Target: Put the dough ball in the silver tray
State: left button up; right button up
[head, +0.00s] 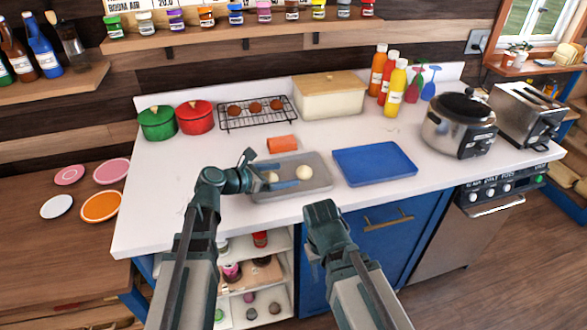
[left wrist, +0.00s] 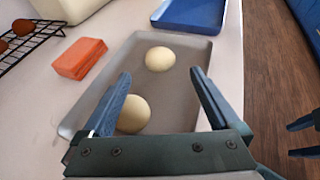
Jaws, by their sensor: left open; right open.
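The silver tray (head: 318,160) lies on the white counter, and its grey floor also shows in the left wrist view (left wrist: 190,88). Two pale dough balls are in it. One dough ball (head: 304,172) lies clear of the fingers, farther out in the left wrist view (left wrist: 160,59). The other dough ball (head: 271,177) is close to my left gripper (head: 272,170), near its left finger in the left wrist view (left wrist: 132,114), partly hidden by the gripper body. My left gripper is open over the tray. My right gripper (left wrist: 305,138) is open and empty, off the counter's front.
A blue tray (head: 375,163) lies right of the silver tray. An orange block (head: 282,144) lies behind it. A wire rack (head: 255,112), red pot (head: 195,117), green pot (head: 157,123) and bread box (head: 330,97) stand at the back. Counter left of the tray is clear.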

pick_arm(q)
jog(key=p+v, duration=0.1)
jog(key=v, duration=0.4)
jog(key=shift+a+r, duration=0.1)
jog(key=shift+s, duration=0.1)
dwell(0.3)
